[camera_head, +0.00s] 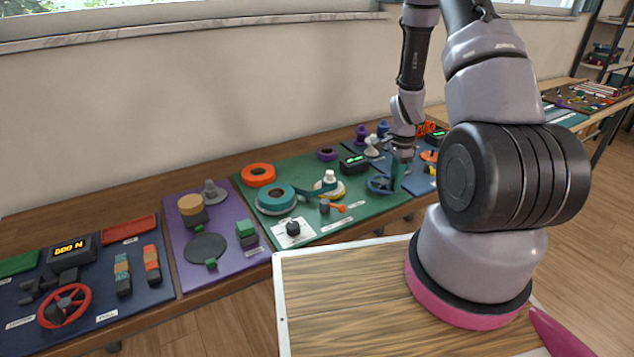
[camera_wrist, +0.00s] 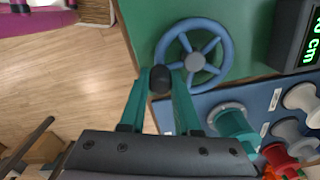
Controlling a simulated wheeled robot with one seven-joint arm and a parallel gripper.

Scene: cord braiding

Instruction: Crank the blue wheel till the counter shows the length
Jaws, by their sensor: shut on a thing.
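The blue wheel (camera_head: 378,185) lies at the front right of the green mat, partly behind my gripper (camera_head: 394,178). In the wrist view the wheel (camera_wrist: 224,70) shows its spokes, grey hub and a black crank knob (camera_wrist: 160,79) on its rim. My gripper (camera_wrist: 161,77) is shut on this knob, with one teal finger on each side. The counter (camera_head: 354,164) is a dark box with lit green digits, too small to read in the head view. In the wrist view the counter (camera_wrist: 310,40) is cut by the frame edge; "cm" and a digit like 0 show.
A teal tape roll (camera_head: 277,197) and an orange roll (camera_head: 258,174) lie on the green mat. Several spools, including a teal one (camera_wrist: 233,124), stand on the blue mat beside the wheel. A red wheel (camera_head: 64,306) sits on a separate mat at far left.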

